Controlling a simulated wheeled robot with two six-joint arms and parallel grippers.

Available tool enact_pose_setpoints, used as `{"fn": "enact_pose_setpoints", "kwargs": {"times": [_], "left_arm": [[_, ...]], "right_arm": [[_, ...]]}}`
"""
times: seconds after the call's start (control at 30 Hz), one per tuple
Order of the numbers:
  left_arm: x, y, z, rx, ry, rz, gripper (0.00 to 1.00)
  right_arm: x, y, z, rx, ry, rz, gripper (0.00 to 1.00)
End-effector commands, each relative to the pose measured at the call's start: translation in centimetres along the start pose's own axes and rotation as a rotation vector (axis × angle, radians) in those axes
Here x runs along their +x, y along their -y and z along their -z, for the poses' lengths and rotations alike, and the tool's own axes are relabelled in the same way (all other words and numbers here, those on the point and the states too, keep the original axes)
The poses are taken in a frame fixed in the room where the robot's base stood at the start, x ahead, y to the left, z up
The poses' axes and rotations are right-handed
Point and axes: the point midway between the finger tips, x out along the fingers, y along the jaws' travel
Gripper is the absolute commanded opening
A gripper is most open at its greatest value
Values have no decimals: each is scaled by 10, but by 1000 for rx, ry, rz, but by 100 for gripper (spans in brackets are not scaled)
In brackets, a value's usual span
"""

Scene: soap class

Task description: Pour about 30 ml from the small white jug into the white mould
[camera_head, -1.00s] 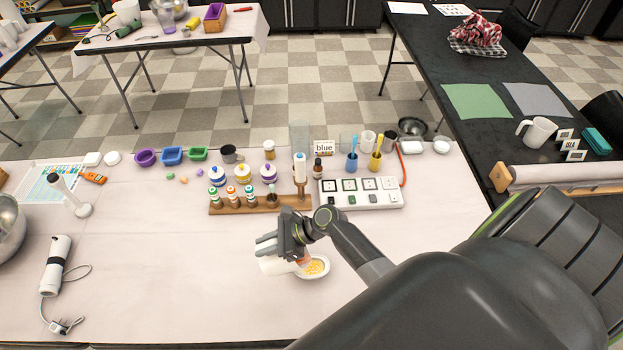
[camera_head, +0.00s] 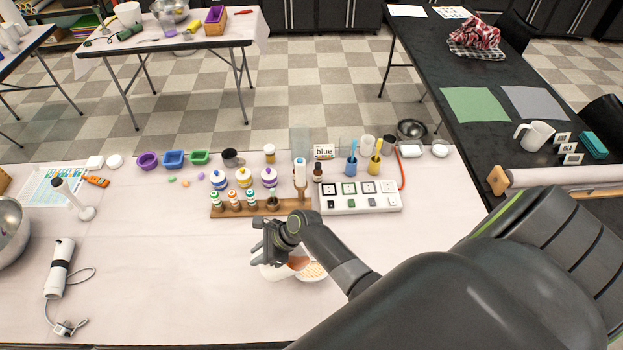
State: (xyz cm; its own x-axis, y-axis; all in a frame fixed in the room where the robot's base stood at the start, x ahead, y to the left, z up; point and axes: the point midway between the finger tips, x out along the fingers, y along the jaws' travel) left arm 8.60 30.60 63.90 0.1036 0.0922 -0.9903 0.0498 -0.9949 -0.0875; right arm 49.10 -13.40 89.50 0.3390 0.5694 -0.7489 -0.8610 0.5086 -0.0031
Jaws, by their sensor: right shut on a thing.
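My right gripper (camera_head: 268,248) is shut on the small white jug (camera_head: 270,271) above the front middle of the table. The jug is tilted with its mouth to the right, and an orange-brown surface shows inside it. The white mould (camera_head: 325,277) stands on the table just right of the jug, with pale yellow stuff in it. The jug's mouth is at the mould's left edge and overlaps it in the picture. I cannot tell whether they touch or whether a stream runs between them. My left gripper is out of view.
A wooden rack (camera_head: 238,210) with several small bottles stands behind the gripper. A white panel (camera_head: 360,203) with dark squares lies to its right. A stick blender (camera_head: 60,268) and a steel bowl (camera_head: 8,232) are at the left. The table left of the jug is clear.

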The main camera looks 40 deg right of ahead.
Motion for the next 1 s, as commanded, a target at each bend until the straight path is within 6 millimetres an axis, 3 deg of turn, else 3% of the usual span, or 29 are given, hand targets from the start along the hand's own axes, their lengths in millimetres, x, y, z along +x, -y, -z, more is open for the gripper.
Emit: {"fn": "enact_pose_setpoints", "kwargs": {"times": [0.47, 0.63, 1.0], "left_arm": [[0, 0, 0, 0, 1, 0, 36], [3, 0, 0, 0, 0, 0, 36], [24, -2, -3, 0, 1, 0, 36]], "right_arm": [[29, 0, -12, -1, -224, -3, 0], [48, 0, -9, -3, -313, -3, 0], [85, 0, -4, -4, -532, -4, 0]]}}
